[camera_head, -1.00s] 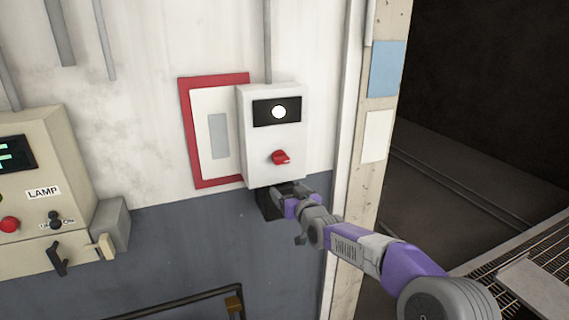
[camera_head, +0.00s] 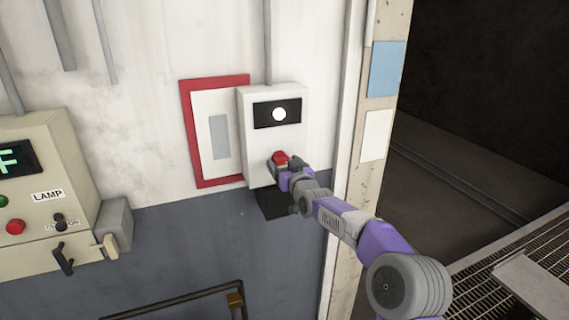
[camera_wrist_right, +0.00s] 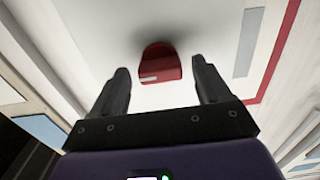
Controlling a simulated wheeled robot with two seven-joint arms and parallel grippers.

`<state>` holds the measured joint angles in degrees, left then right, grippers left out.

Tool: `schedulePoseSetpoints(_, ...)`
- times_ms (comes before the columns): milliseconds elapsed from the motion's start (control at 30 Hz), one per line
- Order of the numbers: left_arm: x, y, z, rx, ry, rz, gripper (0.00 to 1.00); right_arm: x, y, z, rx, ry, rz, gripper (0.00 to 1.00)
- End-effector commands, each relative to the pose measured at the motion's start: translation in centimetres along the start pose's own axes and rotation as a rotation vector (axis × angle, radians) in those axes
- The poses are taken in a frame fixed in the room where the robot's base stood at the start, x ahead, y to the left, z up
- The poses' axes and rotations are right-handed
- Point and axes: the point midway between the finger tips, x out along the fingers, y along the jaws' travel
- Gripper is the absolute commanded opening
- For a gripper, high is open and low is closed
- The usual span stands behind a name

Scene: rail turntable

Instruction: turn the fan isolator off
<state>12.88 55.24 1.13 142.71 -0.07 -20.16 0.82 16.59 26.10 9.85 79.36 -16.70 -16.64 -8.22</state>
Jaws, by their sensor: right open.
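The fan isolator appears to be the white wall box (camera_head: 259,100) with a black panel and a lit round white lamp (camera_head: 279,114). Its red knob (camera_head: 280,158) sits low on the box front, and its lower part is hidden by my gripper in the head view. In the right wrist view the red knob (camera_wrist_right: 160,63) lies ahead, between and beyond the fingertips. My right gripper (camera_head: 285,168) is open and empty, with its fingers (camera_wrist_right: 160,80) on either side of the knob's line; I cannot tell if they touch it. My left gripper is not in view.
A red-framed white notice (camera_head: 188,130) hangs left of the box. A beige control panel (camera_head: 50,220) labelled LAMP, with buttons and levers, stands at far left. A door post (camera_head: 350,200) is on the right. A dark rail (camera_head: 180,302) runs below.

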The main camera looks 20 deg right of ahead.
Motion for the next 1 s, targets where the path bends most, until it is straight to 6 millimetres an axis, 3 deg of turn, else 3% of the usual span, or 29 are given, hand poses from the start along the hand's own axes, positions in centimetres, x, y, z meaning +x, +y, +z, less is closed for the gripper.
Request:
schedulePoseSetpoints(167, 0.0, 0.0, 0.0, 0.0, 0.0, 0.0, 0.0, 0.0, 0.0, 0.1, 0.0, -0.001, -0.001, 0.77)
schedulePoseSetpoints(533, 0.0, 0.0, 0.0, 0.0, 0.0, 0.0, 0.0, 0.0, 0.0, 0.1, 0.0, -0.001, -0.001, 0.21)
schedulePoseSetpoints(1000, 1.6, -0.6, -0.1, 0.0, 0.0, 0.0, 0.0, 0.0, -0.1, 0.3, -0.121, 0.0, -0.001, 0.21)
